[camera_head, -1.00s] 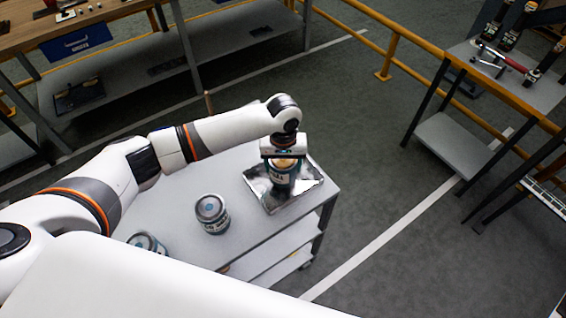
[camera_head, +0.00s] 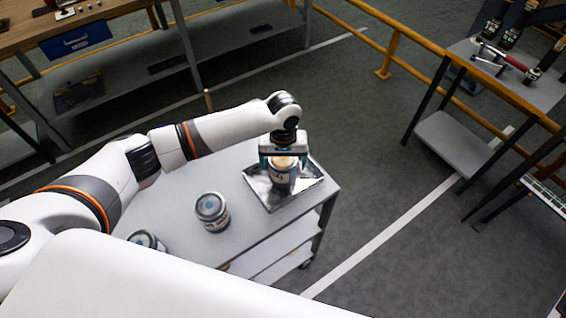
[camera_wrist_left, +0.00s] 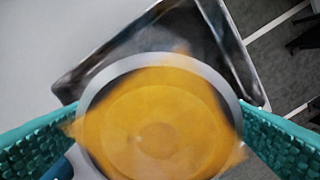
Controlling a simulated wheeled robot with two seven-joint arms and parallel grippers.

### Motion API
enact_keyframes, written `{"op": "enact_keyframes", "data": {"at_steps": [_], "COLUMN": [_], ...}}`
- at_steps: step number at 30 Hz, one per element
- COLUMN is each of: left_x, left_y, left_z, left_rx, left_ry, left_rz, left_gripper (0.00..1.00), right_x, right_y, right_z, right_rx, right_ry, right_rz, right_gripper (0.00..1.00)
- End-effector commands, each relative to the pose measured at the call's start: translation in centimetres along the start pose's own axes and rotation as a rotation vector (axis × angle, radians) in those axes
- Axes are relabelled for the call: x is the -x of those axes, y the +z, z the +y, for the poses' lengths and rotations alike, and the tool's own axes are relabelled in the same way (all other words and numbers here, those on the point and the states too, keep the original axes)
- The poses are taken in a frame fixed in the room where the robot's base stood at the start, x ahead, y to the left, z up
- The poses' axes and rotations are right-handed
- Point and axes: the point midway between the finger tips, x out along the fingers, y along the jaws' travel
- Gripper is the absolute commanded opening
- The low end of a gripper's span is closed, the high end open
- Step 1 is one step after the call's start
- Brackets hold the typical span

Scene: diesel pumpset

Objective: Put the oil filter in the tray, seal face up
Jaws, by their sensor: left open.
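The oil filter (camera_head: 282,178) stands upright in the shiny metal tray (camera_head: 312,172) on the cart, its orange-yellow round face up. My left gripper (camera_head: 284,156) is open right above it, with one finger on each side of its top. The tray floor under the filter is hidden. My right gripper is out of view.
Another can (camera_head: 147,240) is partly hidden by my body. A workbench stands at the upper left, a tool stand (camera_head: 520,80) at the right. Open floor lies right of the cart.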

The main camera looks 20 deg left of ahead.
Motion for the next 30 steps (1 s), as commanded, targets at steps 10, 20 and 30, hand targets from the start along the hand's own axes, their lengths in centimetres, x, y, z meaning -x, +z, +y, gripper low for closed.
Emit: {"op": "enact_keyframes", "data": {"at_steps": [10,20,30], "left_x": [7.1,11.1,11.3], "left_y": [0.1,0.0,0.0], "left_z": [0.0,0.0,0.0], "left_rx": [0.001,0.001,0.001], "left_ry": [-0.003,-0.001,0.0], "left_rz": [-0.004,0.0,0.001], "left_gripper": [0.89,0.89,0.89], "right_x": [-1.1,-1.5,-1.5], "right_y": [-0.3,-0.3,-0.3], "right_z": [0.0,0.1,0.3], "right_rx": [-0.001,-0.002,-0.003], "right_ry": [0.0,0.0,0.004], "right_rz": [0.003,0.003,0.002], "right_gripper": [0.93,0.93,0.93]}}
